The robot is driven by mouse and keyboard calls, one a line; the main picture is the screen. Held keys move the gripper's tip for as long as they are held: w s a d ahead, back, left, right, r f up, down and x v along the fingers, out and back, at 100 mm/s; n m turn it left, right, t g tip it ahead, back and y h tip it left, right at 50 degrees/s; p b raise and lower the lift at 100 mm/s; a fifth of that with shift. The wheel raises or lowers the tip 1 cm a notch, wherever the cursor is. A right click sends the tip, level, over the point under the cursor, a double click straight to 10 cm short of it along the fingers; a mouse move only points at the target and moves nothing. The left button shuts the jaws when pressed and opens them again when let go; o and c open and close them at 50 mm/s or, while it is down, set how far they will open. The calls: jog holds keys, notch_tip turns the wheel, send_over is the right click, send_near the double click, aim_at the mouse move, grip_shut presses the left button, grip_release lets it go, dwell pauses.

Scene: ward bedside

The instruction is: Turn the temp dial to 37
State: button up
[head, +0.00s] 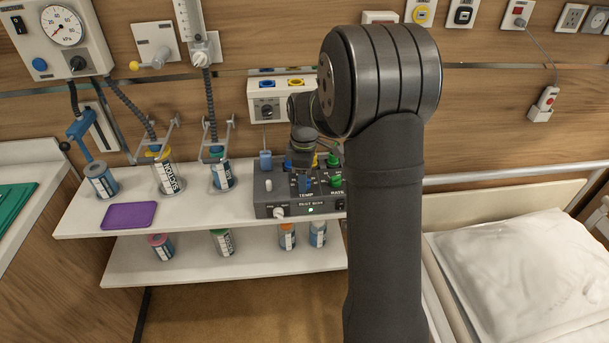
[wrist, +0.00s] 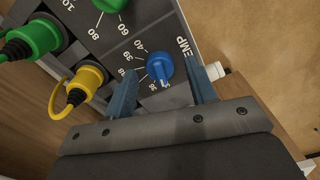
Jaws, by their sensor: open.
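The blue temp dial (wrist: 159,67) sits on a dark panel marked with white numbers, with 40 and 39 legible on its left side. Its white pointer mark faces the bottom of the wrist view, near a small number partly hidden there; I cannot read the exact setting. My gripper (wrist: 163,72) is open, with one blue-grey finger on each side of the dial. Gaps show between fingers and dial. In the head view the grey control box (head: 262,196) stands on the upper shelf, with my wrist above it, partly covering its controls.
Green and yellow plugs (wrist: 88,77) with cables sit close beside my left finger in the wrist view. A green dial (wrist: 110,4) is also near. On the shelf (head: 180,215) are canisters and a purple pad (head: 128,215). A bed with a pillow (head: 515,265) is at right.

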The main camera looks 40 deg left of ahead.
jog(key=c, duration=1)
jog(key=shift+o, duration=0.2)
jog(key=shift+m, duration=0.4)
jog(key=m, duration=1)
jog(key=shift+m, duration=0.4)
jog(key=o, duration=1)
jog(key=shift+c, duration=0.2)
